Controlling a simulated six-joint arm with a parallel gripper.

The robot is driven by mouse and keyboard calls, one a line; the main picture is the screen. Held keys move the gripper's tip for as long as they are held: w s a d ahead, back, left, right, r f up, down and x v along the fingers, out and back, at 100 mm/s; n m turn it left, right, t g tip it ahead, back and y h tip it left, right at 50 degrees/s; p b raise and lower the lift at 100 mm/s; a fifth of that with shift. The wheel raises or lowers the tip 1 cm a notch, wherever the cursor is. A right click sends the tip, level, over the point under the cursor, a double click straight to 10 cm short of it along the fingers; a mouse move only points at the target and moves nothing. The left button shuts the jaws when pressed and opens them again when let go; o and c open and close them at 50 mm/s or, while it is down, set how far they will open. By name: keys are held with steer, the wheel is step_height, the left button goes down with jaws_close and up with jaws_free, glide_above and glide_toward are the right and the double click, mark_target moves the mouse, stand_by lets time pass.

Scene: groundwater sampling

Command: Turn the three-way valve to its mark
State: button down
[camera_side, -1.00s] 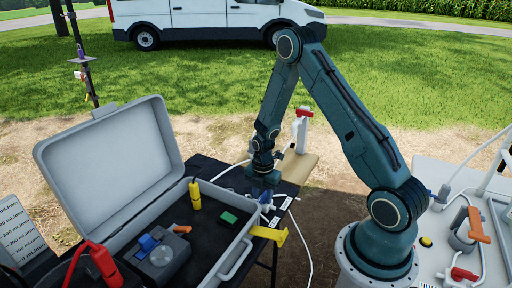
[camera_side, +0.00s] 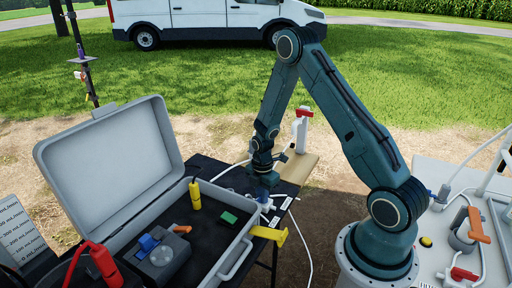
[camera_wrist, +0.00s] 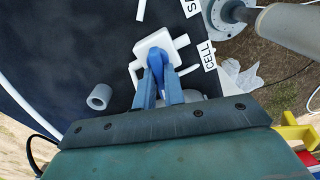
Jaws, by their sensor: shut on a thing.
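The three-way valve has a white body (camera_wrist: 154,42) with stub ports, and it sits on the dark table in the wrist view. Its blue handle (camera_wrist: 155,62) stands between my gripper's fingers. My gripper (camera_wrist: 159,80) has blue fingers and is shut on the handle. In the side view my gripper (camera_side: 264,188) points down at the table just right of the open case, and it mostly hides the valve there. A label reading "CELL" (camera_wrist: 208,55) lies right of the valve, and a second label beginning with "S" (camera_wrist: 190,7) lies above it. I cannot make out a mark.
An open grey case (camera_side: 232,258) with instruments stands left of my gripper. A yellow bracket (camera_side: 270,235) is at its right side. A grey ring (camera_wrist: 99,97) lies left of the valve. White tubing (camera_side: 303,235) hangs at the table edge.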

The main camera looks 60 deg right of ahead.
steer(key=m, duration=0.3)
steer(key=shift+d+m, duration=0.3)
steer(key=shift+m, duration=0.1)
steer(key=m, duration=0.3)
steer(key=shift+d+m, duration=0.1)
steer(key=shift+m, duration=0.3)
steer(key=m, duration=0.3)
steer(key=shift+w+d+m, duration=0.1)
steer(key=shift+w+m, duration=0.1)
steer(key=shift+m, duration=0.2)
steer(key=shift+w+d+m, duration=0.1)
steer(key=shift+m, duration=0.8)
steer(key=shift+w+d+m, duration=0.1)
steer(key=shift+m, duration=0.8)
steer(key=c, duration=1.4)
jaws_free()
steer(key=shift+a, duration=0.1)
steer(key=shift+r, duration=0.1)
